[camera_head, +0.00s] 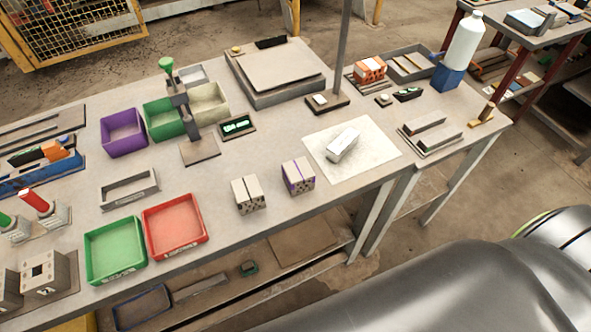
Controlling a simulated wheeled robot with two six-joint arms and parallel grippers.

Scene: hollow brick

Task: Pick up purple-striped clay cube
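The purple-striped clay cube (298,176) sits on the grey table near its front edge, with purple bands down its light clay faces and dark holes low on its front. A similar clay cube (247,194) with a dark stripe stands just to its left, with a small gap between them. Neither of my grippers is in view. A large glossy grey and black shape fills the lower right, likely part of my own arm, and it hides the floor there.
A white sheet with a pale block (342,145) lies right of the cubes. A red tray (175,226) and a green tray (115,250) stand to the left. A metal stand with a green knob (166,64) rises behind. A thin pole (342,50) stands farther back. Bare table surrounds the cubes.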

